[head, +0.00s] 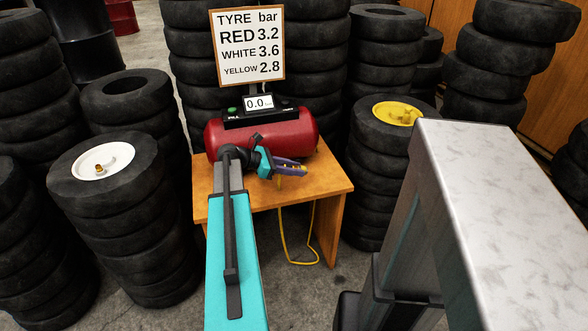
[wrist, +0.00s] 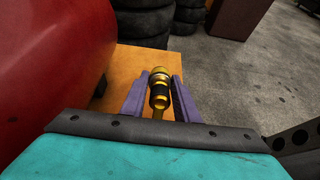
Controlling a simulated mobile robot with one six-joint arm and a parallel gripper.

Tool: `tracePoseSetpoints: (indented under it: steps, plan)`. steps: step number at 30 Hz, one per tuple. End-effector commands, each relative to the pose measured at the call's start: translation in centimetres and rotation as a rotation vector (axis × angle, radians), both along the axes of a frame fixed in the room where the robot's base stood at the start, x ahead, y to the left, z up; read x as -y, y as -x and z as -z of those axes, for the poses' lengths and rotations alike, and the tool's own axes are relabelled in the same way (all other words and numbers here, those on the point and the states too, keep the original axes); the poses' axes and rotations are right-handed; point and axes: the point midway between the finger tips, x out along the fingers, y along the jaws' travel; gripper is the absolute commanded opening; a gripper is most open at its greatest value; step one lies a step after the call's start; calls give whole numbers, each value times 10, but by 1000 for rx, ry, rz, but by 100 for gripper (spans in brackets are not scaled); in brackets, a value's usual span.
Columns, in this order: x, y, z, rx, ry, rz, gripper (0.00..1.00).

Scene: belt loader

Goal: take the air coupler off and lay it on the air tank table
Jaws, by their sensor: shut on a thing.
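My gripper (head: 298,169) is over the right part of the air tank table (head: 328,183), in front of the red air tank (head: 262,133). In the wrist view its two purple fingers (wrist: 160,100) are shut on the air coupler (wrist: 159,89), a brass and black fitting that points away from the wrist. The table's orange top (wrist: 128,62) shows behind the coupler in that view. In the head view the fingers mostly hide the coupler. A yellow hose (head: 284,240) hangs in a loop below the table's front edge. I cannot tell whether the coupler touches the tabletop.
A white-rimmed tyre (head: 88,165) tops a stack at left; a yellow-rimmed tyre (head: 385,118) tops one at right. A gauge (head: 259,103) reading 0.0 and a pressure sign (head: 248,46) stand above the tank. Further tyre stacks crowd the back.

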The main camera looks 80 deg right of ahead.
Motion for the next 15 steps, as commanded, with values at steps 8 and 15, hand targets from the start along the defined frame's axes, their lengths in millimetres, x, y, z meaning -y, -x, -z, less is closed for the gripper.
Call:
tracePoseSetpoints:
  steps: [8,15]
  plan:
    - [0,0,21,-1,0,0,0]
    - [0,0,36,-1,0,0,0]
